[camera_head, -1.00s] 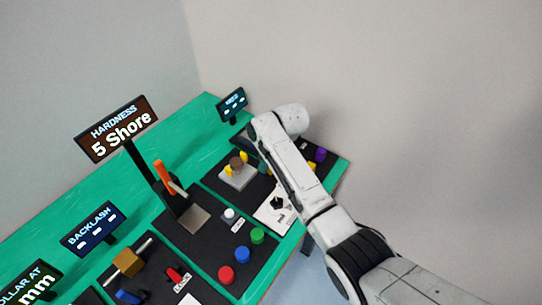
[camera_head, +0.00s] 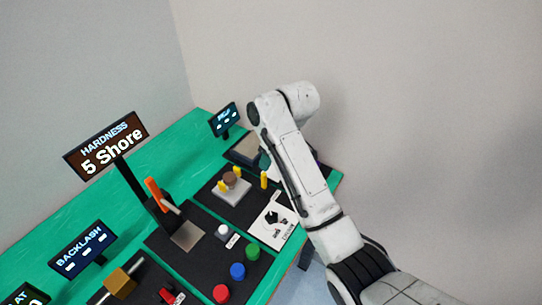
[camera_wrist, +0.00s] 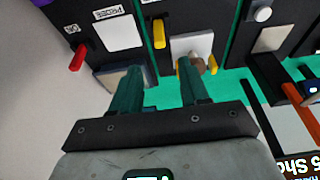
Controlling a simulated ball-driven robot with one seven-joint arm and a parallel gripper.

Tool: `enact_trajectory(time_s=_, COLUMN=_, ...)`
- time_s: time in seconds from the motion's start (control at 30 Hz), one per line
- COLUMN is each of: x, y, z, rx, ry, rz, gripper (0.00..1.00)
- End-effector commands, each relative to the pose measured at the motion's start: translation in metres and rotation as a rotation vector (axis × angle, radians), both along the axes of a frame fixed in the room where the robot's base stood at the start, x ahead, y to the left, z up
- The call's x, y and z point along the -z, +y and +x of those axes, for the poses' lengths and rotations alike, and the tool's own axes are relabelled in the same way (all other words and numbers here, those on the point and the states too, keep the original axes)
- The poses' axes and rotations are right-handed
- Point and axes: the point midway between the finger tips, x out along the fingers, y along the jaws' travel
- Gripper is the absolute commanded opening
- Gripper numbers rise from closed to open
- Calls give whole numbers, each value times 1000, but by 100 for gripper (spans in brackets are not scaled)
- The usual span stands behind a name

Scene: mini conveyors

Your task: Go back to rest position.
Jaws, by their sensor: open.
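My gripper (camera_wrist: 162,88) shows in the wrist view with its two teal fingers spread apart and nothing between them. It hangs over the far end of the green table (camera_head: 75,205), near the grey block with a brown knob and yellow pieces (camera_head: 232,189). That block also shows in the wrist view (camera_wrist: 192,46), just beyond the right finger. In the head view my white arm reaches in from the lower right, and its forearm hides most of the gripper and part of the far panels.
A tall hardness tester with an orange lever (camera_head: 156,194) and a sign reading 5 Shore (camera_head: 106,147) rises left of my arm. Red, blue and green buttons (camera_head: 237,271) line the front edge. A small display (camera_head: 224,119) stands at the back. Free floor and wall lie to the right.

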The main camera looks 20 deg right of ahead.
Motion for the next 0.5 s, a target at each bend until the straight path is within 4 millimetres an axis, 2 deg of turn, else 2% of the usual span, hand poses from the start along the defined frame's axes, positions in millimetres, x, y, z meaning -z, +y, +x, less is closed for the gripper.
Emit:
enact_trajectory(time_s=0.33, x=4, y=0, z=-3, rx=5, ry=4, rz=2, gripper=45)
enact_trajectory(time_s=0.43, x=19, y=-2, z=-18, rx=31, ry=16, rz=9, gripper=45)
enact_trajectory(time_s=0.5, x=37, y=-5, z=-37, rx=63, ry=30, rz=14, gripper=45)
